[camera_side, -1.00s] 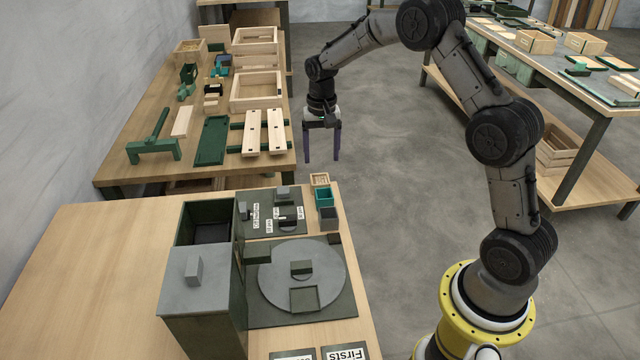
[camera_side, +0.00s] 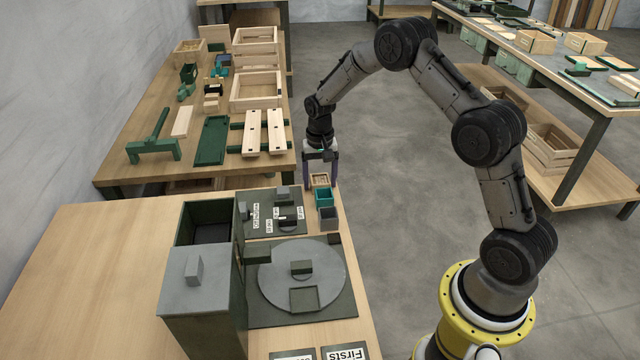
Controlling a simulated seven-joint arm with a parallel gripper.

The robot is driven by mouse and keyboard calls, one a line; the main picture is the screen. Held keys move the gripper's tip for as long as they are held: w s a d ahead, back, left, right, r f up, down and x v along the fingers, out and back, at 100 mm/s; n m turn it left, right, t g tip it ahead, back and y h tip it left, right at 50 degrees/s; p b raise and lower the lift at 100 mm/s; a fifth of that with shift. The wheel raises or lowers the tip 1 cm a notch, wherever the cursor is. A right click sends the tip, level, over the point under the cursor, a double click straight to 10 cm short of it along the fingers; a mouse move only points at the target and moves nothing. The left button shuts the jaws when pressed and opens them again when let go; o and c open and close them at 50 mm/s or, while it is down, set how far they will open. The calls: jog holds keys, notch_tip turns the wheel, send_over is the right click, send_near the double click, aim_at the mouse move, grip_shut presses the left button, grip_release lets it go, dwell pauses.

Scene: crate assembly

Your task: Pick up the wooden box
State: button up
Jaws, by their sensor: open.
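The wooden box (camera_side: 320,181) is a small open-topped light wood box at the far right corner of the near table. It stands at the far end of a short row of small boxes. My gripper (camera_side: 321,184) is open, pointing down, with its purple fingers at the box, one toward each side of it. I cannot tell from this view whether the fingers touch the box.
A teal box (camera_side: 325,197) and a grey box (camera_side: 329,219) stand close by in the row. A dark board with labels (camera_side: 270,213) lies to the left. The round grey plate (camera_side: 330,265) is nearer. Another bench (camera_side: 110,181) stands behind, and open floor lies to the right.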

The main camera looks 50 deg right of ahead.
jog(key=c, duration=1.2)
jog(key=shift+r, duration=0.15)
